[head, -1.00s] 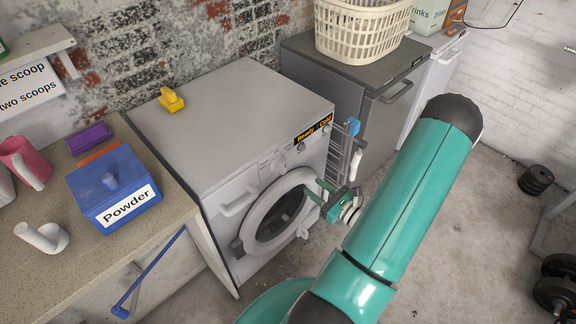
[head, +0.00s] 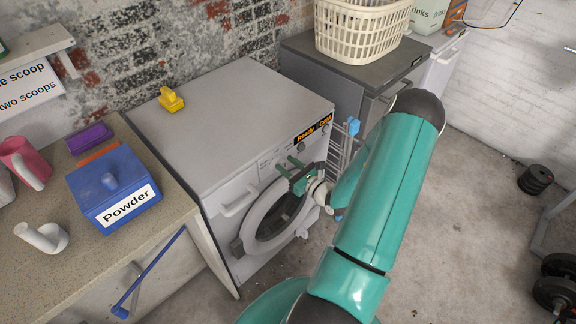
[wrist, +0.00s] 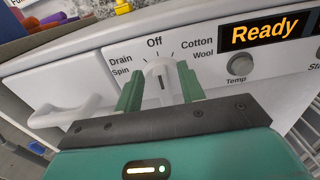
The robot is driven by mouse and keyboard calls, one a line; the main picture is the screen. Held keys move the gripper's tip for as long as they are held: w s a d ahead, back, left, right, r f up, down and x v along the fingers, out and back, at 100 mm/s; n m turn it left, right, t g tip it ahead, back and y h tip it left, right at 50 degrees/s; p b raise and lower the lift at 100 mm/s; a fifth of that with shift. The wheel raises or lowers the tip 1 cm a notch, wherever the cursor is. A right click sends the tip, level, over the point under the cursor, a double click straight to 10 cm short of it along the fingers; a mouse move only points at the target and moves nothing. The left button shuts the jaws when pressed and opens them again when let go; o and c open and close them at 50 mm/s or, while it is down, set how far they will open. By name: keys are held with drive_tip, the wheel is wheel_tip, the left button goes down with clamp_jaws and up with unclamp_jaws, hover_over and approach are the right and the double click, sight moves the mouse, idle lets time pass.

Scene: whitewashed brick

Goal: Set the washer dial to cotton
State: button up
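The white washer (head: 235,120) stands against the brick wall with its round door shut. Its dial (wrist: 160,72) is a white knob with a dark mark, and the mark points up, roughly toward Off. Labels around it read Drain, Spin, Off, Cotton and Wool; Cotton (wrist: 197,42) is at its upper right. My gripper (wrist: 159,85) is open, with one green finger on each side of the dial. I cannot tell whether either finger touches it.
The display (wrist: 266,30) reads Ready, with a Temp button (wrist: 240,64) below it. A drawer handle (wrist: 65,115) sticks out left of the dial. A drying rack (head: 342,145) and a grey cabinet (head: 325,75) stand to the right. A counter with a blue Powder box (head: 110,185) is left.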

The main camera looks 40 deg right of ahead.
drive_tip(key=shift+w, duration=0.1)
clamp_jaws()
drive_tip(key=shift+m, duration=0.3)
drive_tip(key=shift+d+f+m, duration=0.1)
drive_tip(key=shift+d+m, duration=0.1)
drive_tip(key=shift+m, duration=0.65)
drive_tip(key=shift+d+f+m, duration=0.1)
drive_tip(key=shift+d+m, duration=0.15)
drive_tip(key=shift+m, duration=0.65)
drive_tip(key=shift+d+m, duration=0.2)
drive_tip(key=shift+m, duration=0.65)
unclamp_jaws()
